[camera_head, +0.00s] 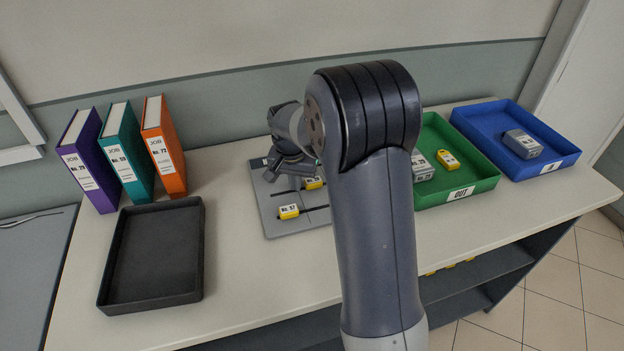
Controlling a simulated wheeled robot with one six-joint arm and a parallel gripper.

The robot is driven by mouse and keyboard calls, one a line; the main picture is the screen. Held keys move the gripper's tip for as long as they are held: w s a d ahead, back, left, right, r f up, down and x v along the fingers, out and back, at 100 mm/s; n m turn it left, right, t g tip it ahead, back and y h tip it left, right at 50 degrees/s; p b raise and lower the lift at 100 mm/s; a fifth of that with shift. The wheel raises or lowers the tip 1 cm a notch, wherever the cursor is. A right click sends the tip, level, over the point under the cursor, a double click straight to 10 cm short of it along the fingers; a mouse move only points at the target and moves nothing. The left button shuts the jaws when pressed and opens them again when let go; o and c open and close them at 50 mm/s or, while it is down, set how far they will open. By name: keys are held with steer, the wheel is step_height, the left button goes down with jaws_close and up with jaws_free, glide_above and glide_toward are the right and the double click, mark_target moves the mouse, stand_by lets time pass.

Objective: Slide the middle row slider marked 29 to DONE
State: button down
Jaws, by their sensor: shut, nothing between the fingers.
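A grey slider board (267,222) lies on the table, partly hidden behind my arm. A yellow slider (314,183) sits in its middle row, close to my arm; its label is too small to read surely. Another yellow slider (289,212), with a label that looks like 37, sits in the front row, towards the left of its slot. The back row is mostly covered by my gripper (283,170). My gripper is shut and empty, over the back left part of the board, behind and left of the middle slider. Any DONE mark and the board's right side are hidden.
An empty black tray (200,240) stands left of the board. Purple, teal and orange binders (166,147) stand behind it. A green tray (485,183) and a blue tray (562,158), holding small items, stand at the right. The table front (270,285) is clear.

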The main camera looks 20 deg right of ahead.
mark_target(318, 179)
steer(key=shift+d, duration=0.2)
steer(key=shift+d, duration=3.55)
steer(key=shift+a, duration=0.7)
steer(key=shift+r+p, duration=3)
steer(key=shift+r, duration=1.1)
steer(key=shift+f, duration=0.15)
steer(key=shift+f+b, duration=2.9)
steer(key=shift+f, duration=1)
